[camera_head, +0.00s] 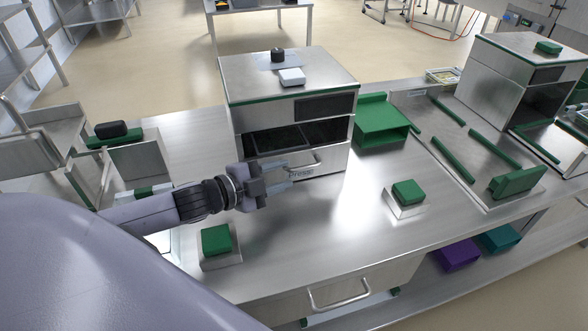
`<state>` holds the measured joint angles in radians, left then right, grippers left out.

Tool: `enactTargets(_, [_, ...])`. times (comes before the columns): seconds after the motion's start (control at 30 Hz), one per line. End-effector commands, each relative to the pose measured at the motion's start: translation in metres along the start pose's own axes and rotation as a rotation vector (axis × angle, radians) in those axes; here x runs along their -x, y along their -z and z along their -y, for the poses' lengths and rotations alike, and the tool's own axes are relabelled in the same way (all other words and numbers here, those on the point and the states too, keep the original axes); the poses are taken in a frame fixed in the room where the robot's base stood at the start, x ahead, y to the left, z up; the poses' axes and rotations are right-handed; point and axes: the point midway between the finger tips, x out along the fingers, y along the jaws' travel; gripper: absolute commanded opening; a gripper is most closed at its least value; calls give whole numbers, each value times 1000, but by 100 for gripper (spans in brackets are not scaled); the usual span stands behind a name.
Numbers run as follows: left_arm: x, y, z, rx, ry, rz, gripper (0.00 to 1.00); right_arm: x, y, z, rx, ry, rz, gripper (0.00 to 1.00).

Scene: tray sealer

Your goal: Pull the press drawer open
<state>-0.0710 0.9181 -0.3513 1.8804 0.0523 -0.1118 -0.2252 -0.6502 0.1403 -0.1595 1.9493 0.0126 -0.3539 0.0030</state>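The press (295,88) is a steel box with green trim standing on the steel counter. Its drawer front (335,160) is at the bottom, labelled "Press", below a dark opening that shows dark tray compartments. A bar handle (313,163) sits on the drawer front, its left part hidden by my gripper. My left gripper (286,178) comes in from the left and is at the handle's left end, its two fingers apart and pointing right. No object shows between the fingers. Whether they touch the handle cannot be told. My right gripper is out of view.
Green blocks on steel bases stand at front left (216,239) and front right (407,192). A green open box (381,121) stands right of the press. A second steel machine (509,80) is at the far right. The counter in front of the press is clear.

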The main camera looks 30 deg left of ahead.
Motion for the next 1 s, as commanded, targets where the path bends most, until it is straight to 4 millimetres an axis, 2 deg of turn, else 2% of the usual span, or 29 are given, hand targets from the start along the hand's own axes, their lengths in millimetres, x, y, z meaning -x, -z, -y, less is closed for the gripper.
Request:
enactTargets(0.2, [-23,1,1,0,2,-1,38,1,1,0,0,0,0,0])
enactTargets(0.4, [-39,0,0,1,1,0,38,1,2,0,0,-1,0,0])
enactTargets(0.83, [-45,0,0,0,-1,1,38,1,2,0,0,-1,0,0])
enactTargets(0.87, [-45,0,0,0,-1,1,35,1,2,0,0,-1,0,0])
enactTargets(0.9, [-45,0,0,0,-1,1,22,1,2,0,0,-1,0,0])
enactTargets(0.97, [-45,0,0,0,-1,1,2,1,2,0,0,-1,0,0])
enactTargets(1.0, [-45,0,-1,0,-1,1,0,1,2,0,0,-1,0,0])
